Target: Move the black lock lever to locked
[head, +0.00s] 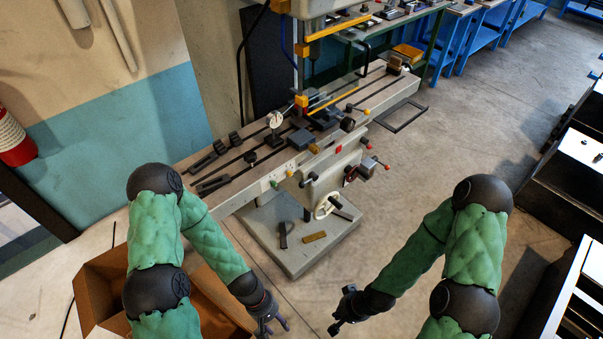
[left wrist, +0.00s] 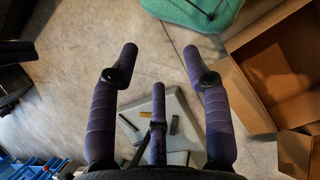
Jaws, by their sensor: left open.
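A milling machine (head: 310,165) with a long slotted table stands ahead in the head view. Several levers and knobs sit on its front; a dark lever (head: 342,213) shows beside the white handwheel (head: 325,205). I cannot tell which one is the lock lever, or its position. My left gripper (head: 272,324) is low in the head view, clear of the machine. In the left wrist view my left gripper (left wrist: 160,62) has its fingers spread and empty, above the floor. My right gripper (head: 342,312) is low, right of the left one, apart from the machine; its fingers are too small to judge.
A dark piece (head: 283,236) and a brownish bar (head: 314,237) lie on the machine's grey base (head: 260,225). An open cardboard box (head: 100,285) stands at lower left, also in the left wrist view (left wrist: 275,70).

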